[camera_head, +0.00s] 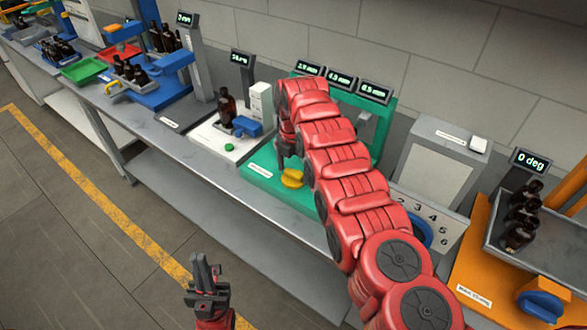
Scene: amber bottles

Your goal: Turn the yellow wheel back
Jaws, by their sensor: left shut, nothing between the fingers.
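The yellow wheel (292,178) sits low on the front of the green station (270,185) on the bench. My right arm reaches in from the lower right, and its dark gripper (287,158) points down just above and behind the wheel. Its fingers are small and partly hidden by the red arm, so whether they touch the wheel or are open is unclear. My left gripper (205,268) is shut and empty, pointing up in front of the bench, well away from the wheel.
Three small displays (341,80) top the green station, partly behind my arm. Left of it, a white station (215,145) holds an amber bottle (227,106). At right, an orange station (480,275) holds several bottles by a "0 deg" display (530,161). The floor in front is clear.

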